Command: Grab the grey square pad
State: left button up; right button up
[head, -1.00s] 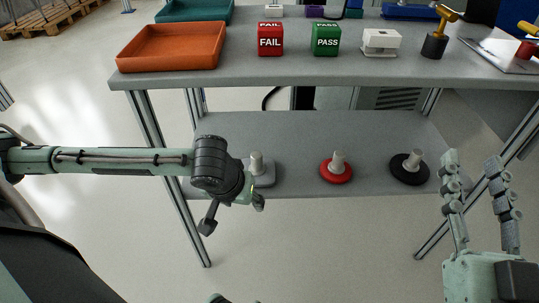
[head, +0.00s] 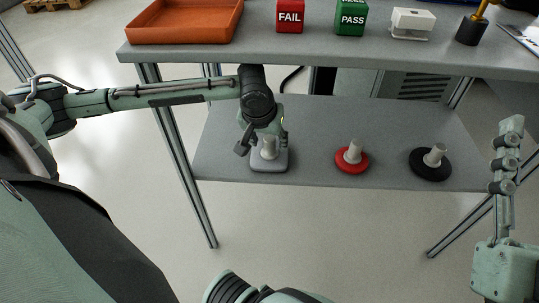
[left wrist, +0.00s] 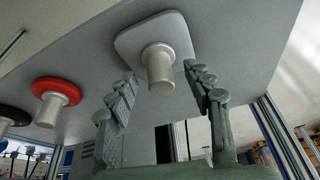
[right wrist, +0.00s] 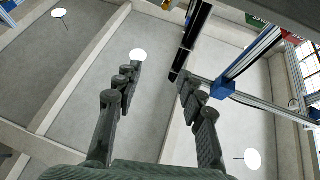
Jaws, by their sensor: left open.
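The grey square pad (head: 270,161) has a pale upright knob and sits on the lower shelf, at the left of the row. It also shows in the left wrist view (left wrist: 178,27), with its knob between my fingers' line. My left gripper (head: 262,143) is over the pad at the knob. In the left wrist view my left gripper (left wrist: 163,82) is open, one finger on each side of the knob, with gaps to it. My right gripper (right wrist: 160,75) is open and empty, away to the right of the shelf.
A red round pad (head: 352,160) and a black round pad (head: 430,165), each with a knob, stand right of the grey pad on the lower shelf (head: 315,125). The upper table (head: 260,54) overhangs it, carrying an orange tray (head: 185,22) and red and green blocks. Metal legs flank the shelf.

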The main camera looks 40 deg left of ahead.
pick_arm(q)
jog(key=shift+w+a+f, duration=0.15)
jog(key=shift+w+f, duration=0.1)
jog(key=shift+w, duration=0.35)
jog(key=shift+f, duration=0.35)
grip_shut()
